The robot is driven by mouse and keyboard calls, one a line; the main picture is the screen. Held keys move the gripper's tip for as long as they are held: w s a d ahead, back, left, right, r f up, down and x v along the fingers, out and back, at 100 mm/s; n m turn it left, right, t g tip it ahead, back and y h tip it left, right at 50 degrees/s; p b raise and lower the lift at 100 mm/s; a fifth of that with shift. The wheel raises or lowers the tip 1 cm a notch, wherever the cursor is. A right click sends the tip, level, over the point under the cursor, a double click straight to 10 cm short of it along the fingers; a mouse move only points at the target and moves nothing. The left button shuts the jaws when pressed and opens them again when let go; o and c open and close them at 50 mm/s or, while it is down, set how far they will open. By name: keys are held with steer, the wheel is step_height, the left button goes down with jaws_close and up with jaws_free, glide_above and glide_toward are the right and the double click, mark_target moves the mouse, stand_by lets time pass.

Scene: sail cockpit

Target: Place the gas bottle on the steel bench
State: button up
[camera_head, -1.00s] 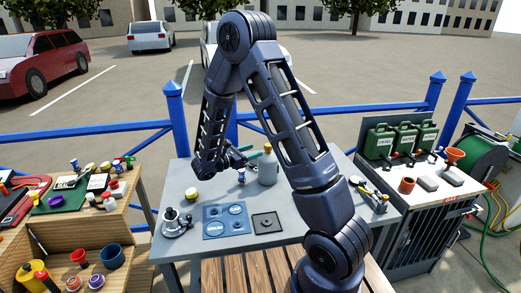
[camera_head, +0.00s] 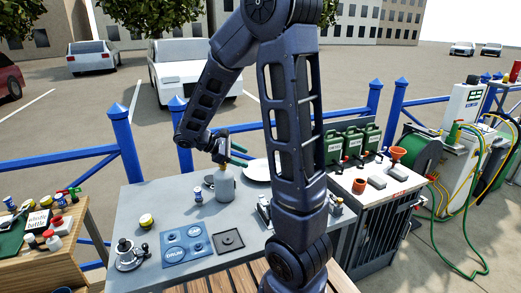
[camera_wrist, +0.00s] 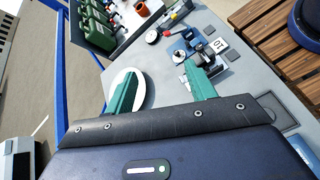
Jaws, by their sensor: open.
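The gas bottle (camera_head: 223,188), a grey cylinder, stands upright on the grey steel bench (camera_head: 135,210), towards its back edge. My gripper (camera_head: 241,153) is above the bottle, with its green fingers spread and pointing right. I see nothing held between them. In the wrist view my gripper (camera_wrist: 162,88) shows the two green fingers wide apart over the steel bench (camera_wrist: 165,75). The bottle is not visible in that view. In the head view my gripper's body lies close over the bottle's top, so I cannot tell whether they touch.
A white plate (camera_head: 257,170) lies right of the bottle. Green jerrycans (camera_head: 352,147) stand on a cabinet at right. A blue railing (camera_head: 70,160) runs behind.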

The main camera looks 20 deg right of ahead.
steer(key=s+d+r+m+t+y, duration=0.1)
steer(key=s+r+m+t+y, duration=0.1)
steer(key=s+r+m+y, duration=0.2)
steer(key=s+d+r+m+t+y, duration=0.1)
steer(key=s+r+m+y, duration=0.3)
steer(key=s, duration=0.6)
steer(key=m+t+y, duration=0.1)
steer(key=m+y, duration=0.1)
steer(key=m, duration=0.1)
steer(key=shift+s+r+y, duration=0.15)
steer(key=shift+r+y, duration=0.15)
steer(key=shift+y, duration=0.1)
steer(key=shift+o, duration=0.5)
steer(key=shift+s+a+r+m+t+y, duration=0.1)
steer(key=shift+s+r+m+t+y, duration=0.3)
steer(key=shift+m+t, duration=0.3)
steer(key=shift+w, duration=0.1)
